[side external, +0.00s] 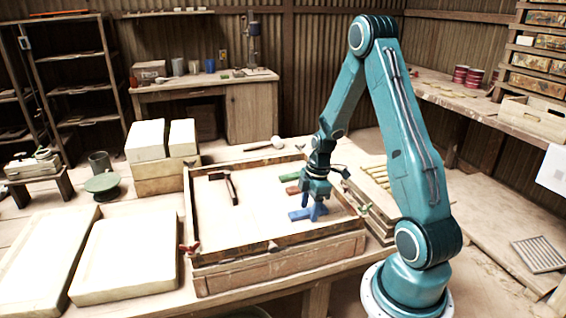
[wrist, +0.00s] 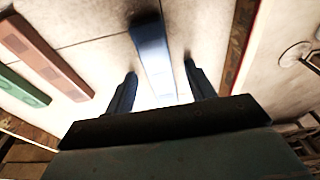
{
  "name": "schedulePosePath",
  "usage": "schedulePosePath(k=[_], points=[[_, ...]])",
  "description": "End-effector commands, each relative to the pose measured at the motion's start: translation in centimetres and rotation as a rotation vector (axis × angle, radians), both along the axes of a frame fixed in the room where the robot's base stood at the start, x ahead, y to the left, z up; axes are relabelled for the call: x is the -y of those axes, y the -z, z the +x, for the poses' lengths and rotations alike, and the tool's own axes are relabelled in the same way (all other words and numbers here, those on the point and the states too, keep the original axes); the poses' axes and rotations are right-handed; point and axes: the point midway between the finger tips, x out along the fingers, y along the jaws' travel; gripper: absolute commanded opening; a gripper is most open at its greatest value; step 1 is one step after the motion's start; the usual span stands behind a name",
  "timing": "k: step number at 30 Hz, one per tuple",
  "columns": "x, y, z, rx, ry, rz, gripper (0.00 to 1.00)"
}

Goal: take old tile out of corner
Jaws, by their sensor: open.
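The wooden frame (side external: 275,262) holds a pale bed (side external: 255,228) divided by thin seams. A blue bar (side external: 298,215) lies on the bed near its right side; it also shows in the wrist view (wrist: 152,50). A red-brown bar (side external: 292,190) and a green bar (side external: 289,177) lie behind it. My gripper (side external: 317,213) is low over the bed at the blue bar. In the wrist view its open fingers (wrist: 160,72) stand on either side of the blue bar's near end, with gaps visible. I cannot tell which piece is the old tile.
A dark red L-shaped piece (side external: 230,190) lies on the bed's left half. Red clamps (side external: 189,248) sit at the frame's edge. A mallet (side external: 266,145) lies behind the frame. Pale slabs (side external: 128,258) lie left of it, and stacked slats (side external: 375,195) lie right. The bed's front left is clear.

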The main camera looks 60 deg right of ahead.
Motion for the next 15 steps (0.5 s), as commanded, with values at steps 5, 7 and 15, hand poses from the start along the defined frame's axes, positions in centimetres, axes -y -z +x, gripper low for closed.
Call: schedulePosePath(k=[5, 7, 15], points=[[0.00, -0.02, 0.00, 0.000, 0.000, 0.000, 0.55], [0.00, -0.02, 0.00, 0.000, 0.000, 0.000, 0.55], [0.00, -0.03, 0.00, 0.000, 0.000, 0.000, 0.11]])
